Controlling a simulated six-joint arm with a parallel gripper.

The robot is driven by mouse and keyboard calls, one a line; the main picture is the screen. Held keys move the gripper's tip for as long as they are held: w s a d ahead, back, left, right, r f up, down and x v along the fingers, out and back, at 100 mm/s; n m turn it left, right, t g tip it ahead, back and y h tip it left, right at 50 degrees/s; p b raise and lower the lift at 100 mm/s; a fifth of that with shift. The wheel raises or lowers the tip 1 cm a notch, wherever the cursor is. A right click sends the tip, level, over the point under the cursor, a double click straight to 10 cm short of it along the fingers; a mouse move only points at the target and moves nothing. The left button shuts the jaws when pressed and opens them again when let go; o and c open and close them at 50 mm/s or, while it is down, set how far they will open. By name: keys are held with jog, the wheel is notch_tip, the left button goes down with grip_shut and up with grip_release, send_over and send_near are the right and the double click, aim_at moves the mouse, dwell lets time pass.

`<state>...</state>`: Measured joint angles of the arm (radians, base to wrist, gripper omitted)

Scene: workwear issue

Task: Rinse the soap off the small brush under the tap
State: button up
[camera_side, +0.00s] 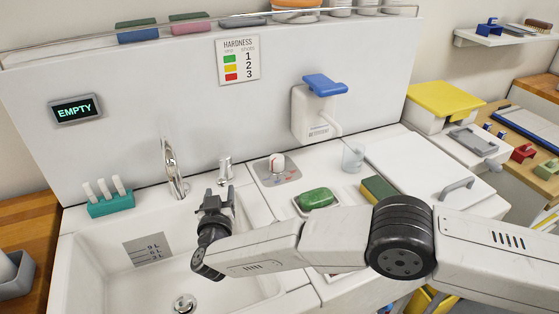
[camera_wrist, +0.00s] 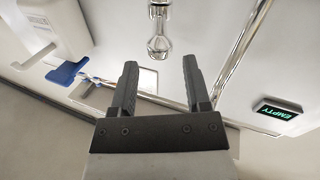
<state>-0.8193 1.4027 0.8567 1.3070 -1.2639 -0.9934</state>
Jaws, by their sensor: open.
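My gripper (camera_side: 216,203) is above the sink basin, a little right of and in front of the chrome tap (camera_side: 172,168). In the wrist view my gripper (camera_wrist: 158,76) has its two fingers apart with nothing between them. The tap's rounded chrome end (camera_wrist: 159,46) shows beyond the fingertips. The white sink (camera_side: 118,290) holds no visible water, and its drain (camera_side: 184,303) is bare. A brush with a brown back (camera_side: 538,27) lies on the far right wall shelf; I cannot tell whether it is the small brush. No soap on it can be made out.
A display (camera_side: 76,109) reads EMPTY. A teal holder (camera_side: 111,205) stands on the left rim. Right of the sink are green soap (camera_side: 315,198), a sponge (camera_side: 378,189), a clear cup (camera_side: 352,157) and a dispenser with a blue lever (camera_side: 325,85).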

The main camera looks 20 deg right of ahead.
aim_at(221, 186)
jog(key=shift+x, duration=3.05)
grip_shut()
